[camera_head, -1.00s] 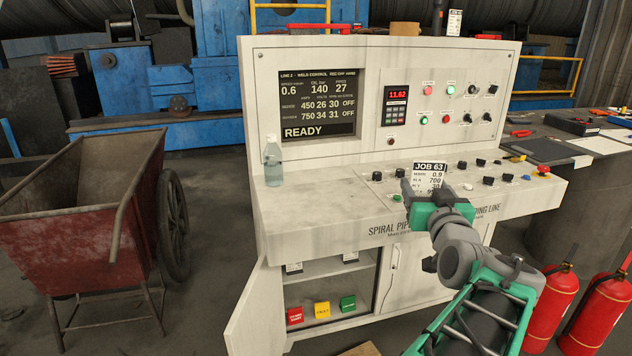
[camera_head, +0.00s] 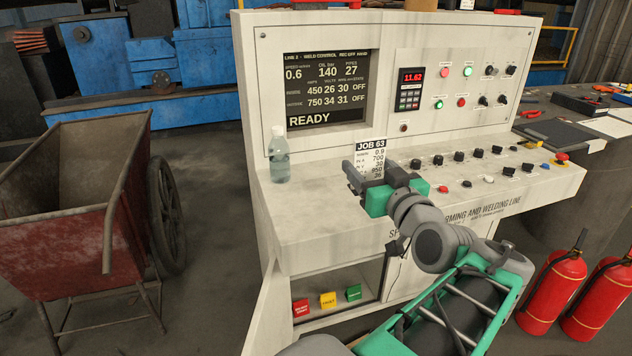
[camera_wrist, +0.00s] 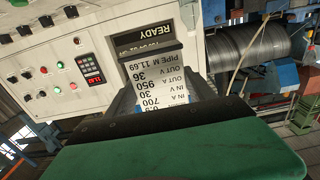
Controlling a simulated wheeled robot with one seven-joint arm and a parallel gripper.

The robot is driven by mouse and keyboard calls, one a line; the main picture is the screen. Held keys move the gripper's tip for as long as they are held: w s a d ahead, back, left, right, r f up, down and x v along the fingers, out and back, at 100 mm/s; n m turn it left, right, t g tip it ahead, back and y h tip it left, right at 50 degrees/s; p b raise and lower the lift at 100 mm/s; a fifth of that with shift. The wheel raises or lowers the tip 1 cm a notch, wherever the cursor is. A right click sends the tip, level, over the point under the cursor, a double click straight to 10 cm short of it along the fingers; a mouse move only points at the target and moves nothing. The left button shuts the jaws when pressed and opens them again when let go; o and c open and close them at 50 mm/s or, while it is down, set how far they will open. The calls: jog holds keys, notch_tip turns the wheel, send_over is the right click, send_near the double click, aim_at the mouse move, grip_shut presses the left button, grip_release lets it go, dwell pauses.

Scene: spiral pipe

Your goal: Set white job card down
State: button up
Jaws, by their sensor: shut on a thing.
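The white job card (camera_head: 370,150), headed JOB 63 with lines of figures, is in my gripper (camera_head: 361,176). In the head view it stands upright in front of the control desk's panel, over the left part of the desk's shelf (camera_head: 320,215). In the wrist view the card (camera_wrist: 152,82) shows printed side up between the dark fingers (camera_wrist: 165,105), with its lower part hidden by the green gripper body. My gripper is shut on the card. I cannot tell whether the card touches the shelf.
A clear bottle (camera_head: 279,156) stands on the shelf at left. Several knobs and buttons (camera_head: 478,153) fill the shelf at right. A READY screen (camera_head: 325,93) is behind. An open cabinet (camera_head: 340,295) is below. The shelf between bottle and card is bare.

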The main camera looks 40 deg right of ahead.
jog(key=w+d+f, duration=0.2)
jog(key=w+f, duration=0.1)
jog(key=w, duration=0.1)
jog(key=w+d+f, duration=0.2)
jog(key=w+f, duration=0.1)
jog(key=w, duration=0.1)
jog(key=w+d+f, duration=0.2)
jog(key=w+f, duration=0.2)
jog(key=w, duration=0.1)
jog(key=shift+w+d, duration=0.1)
jog(key=shift+d, duration=0.1)
jog(key=shift+f+b, duration=0.45)
jog(key=shift+f, duration=1)
jog(key=shift+f+b, duration=0.25)
jog(key=shift+b, duration=0.1)
jog(key=o, duration=1.4)
jog(key=shift+r, duration=0.1)
